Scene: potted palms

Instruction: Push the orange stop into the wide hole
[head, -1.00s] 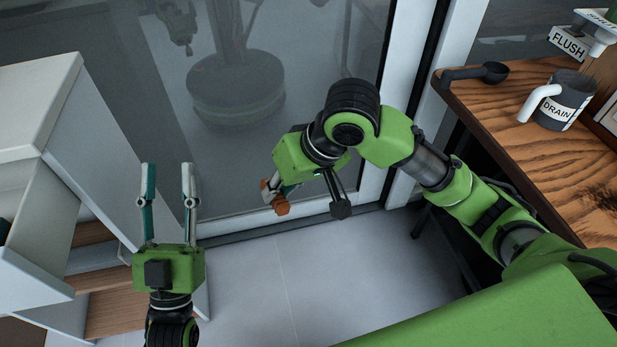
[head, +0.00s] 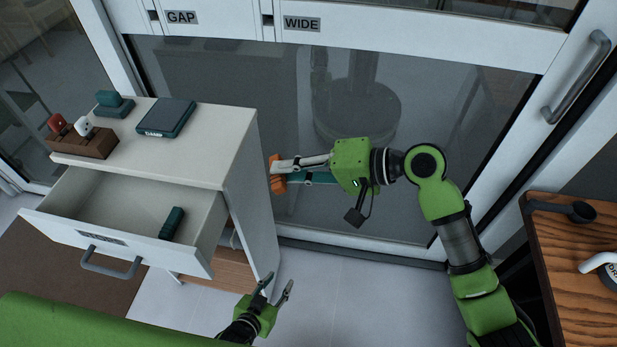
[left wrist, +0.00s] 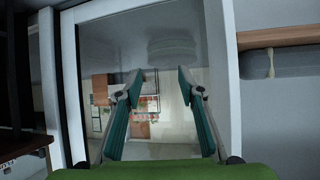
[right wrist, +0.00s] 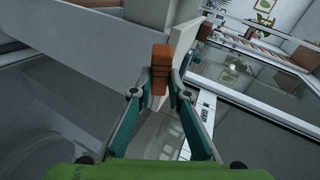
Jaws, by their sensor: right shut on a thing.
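The orange stop (head: 276,173) is held between the fingertips of my right gripper (head: 284,172), which is shut on it and points left beside the cabinet. The right wrist view shows the stop (right wrist: 160,68) upright between the tips. The wide hole (head: 268,20) is a small dark opening in the white door rail, just left of the WIDE label (head: 302,24). It is above the stop in the picture, and the two are well apart. My left gripper (head: 277,287) is low, open and empty. The left wrist view also shows its fingers (left wrist: 158,78) apart.
Another opening (head: 154,16) is by the GAP label (head: 182,17). The white cabinet (head: 235,150) has an open drawer (head: 130,238) holding a dark green block (head: 172,223). A wooden table (head: 570,245) stands at the right. Glass fills the door below the rail.

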